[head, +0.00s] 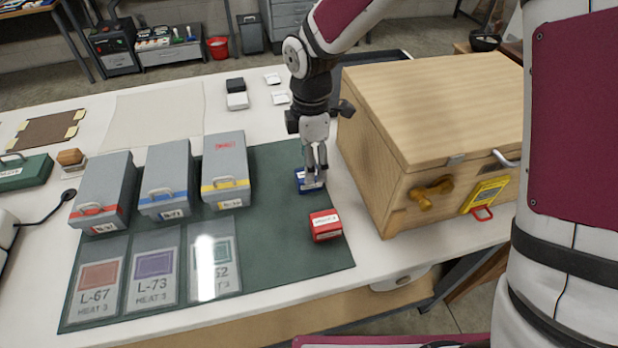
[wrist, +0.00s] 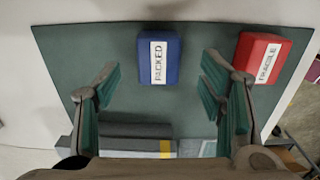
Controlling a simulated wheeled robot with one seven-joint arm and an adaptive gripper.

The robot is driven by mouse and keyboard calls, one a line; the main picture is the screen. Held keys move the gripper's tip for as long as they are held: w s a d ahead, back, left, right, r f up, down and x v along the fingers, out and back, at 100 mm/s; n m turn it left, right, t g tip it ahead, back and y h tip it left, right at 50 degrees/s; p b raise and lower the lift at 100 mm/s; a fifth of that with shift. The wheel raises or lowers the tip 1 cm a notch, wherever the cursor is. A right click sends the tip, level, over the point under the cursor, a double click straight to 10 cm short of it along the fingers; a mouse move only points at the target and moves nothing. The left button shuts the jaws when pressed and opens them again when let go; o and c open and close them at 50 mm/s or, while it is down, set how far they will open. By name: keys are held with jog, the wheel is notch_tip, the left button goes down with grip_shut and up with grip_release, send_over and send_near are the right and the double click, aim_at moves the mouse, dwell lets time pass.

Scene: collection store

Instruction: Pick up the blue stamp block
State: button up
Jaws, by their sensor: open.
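The blue stamp block (head: 305,187) lies on the dark green mat in the head view, partly covered by my gripper's fingers. In the wrist view the blue stamp block (wrist: 172,60) shows its white label reading "PACKED". My gripper (head: 316,168) points down over it in the head view. In the wrist view my gripper (wrist: 160,90) is open, with one finger on each side and nothing between the tips; the block shows beyond them, between the two finger lines. I cannot tell the exact height of the fingertips above the block.
A red block (head: 325,225) labelled "FRAGILE" (wrist: 262,60) lies close to the right. A large wooden crate (head: 400,185) stands right of the mat (head: 285,260). Three grey boxes (head: 228,165) stand left, with cards (head: 213,262) in front.

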aim_at(299, 173)
jog(key=shift+w+f, duration=0.1)
jog(key=shift+f, duration=2.55)
jog(key=c, duration=1.3)
